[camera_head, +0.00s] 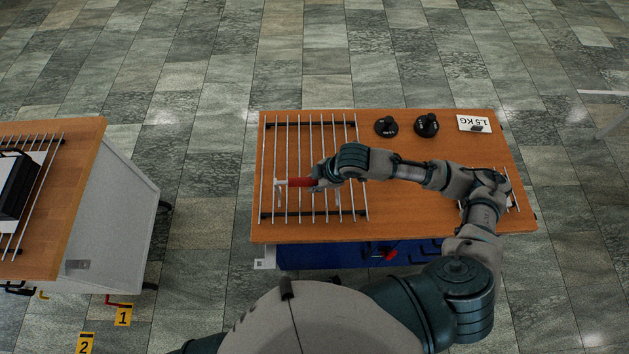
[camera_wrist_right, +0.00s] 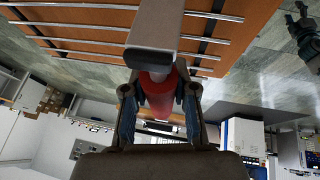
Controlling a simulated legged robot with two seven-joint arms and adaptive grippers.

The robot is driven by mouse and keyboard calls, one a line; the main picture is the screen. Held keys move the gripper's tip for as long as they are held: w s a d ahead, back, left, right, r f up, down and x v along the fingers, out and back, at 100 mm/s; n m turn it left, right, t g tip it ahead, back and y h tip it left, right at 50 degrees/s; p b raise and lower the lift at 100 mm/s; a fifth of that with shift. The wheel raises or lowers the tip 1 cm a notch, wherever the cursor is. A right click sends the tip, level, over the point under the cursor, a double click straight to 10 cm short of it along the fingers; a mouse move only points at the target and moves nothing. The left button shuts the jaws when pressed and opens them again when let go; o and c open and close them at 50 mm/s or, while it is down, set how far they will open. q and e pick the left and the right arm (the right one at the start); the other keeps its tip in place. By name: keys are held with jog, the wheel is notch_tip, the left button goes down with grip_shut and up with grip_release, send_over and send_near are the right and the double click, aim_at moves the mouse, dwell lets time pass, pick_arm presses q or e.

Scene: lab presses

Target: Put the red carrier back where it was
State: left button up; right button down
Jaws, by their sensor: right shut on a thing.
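The red carrier (camera_head: 299,182) is a red grip with a pale grey metal crosspiece at its left end. My right gripper (camera_head: 318,180) is shut around the red grip, which lies roughly level over the left rack of metal rods (camera_head: 311,150) on the wooden table. In the right wrist view the red grip (camera_wrist_right: 158,92) is between the fingers of my right gripper (camera_wrist_right: 160,105), with the grey metal end (camera_wrist_right: 155,35) beyond it, close to the rods. I cannot tell whether it touches them. My left gripper is out of view.
Two black weights (camera_head: 386,126) (camera_head: 427,125) and a white "1.5 KG" card (camera_head: 474,124) stand at the table's back. A second rod rack (camera_head: 512,190) at right is partly hidden by my arm. Another wood-topped cabinet (camera_head: 85,150) is at left. The table middle is bare.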

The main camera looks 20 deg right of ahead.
jog(key=c, duration=1.3)
grip_release()
jog(key=shift+d, duration=0.15)
jog(key=o, duration=0.4)
jog(key=shift+d, duration=0.7)
jog(key=shift+s+r, duration=0.1)
jog(key=shift+r, duration=0.3)
jog(key=v, duration=0.3)
jog(key=p+v, duration=0.1)
jog(key=v, duration=0.1)
jog(key=shift+s+a+r, duration=0.1)
jog(key=shift+a+r, duration=0.1)
jog(key=shift+a, duration=0.15)
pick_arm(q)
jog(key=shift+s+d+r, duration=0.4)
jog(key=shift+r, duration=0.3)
pick_arm(e)
jog(key=v, duration=0.5)
jog(key=shift+s+d+r, duration=0.15)
jog(key=shift+d+r, duration=0.05)
jog(key=shift+d, duration=0.3)
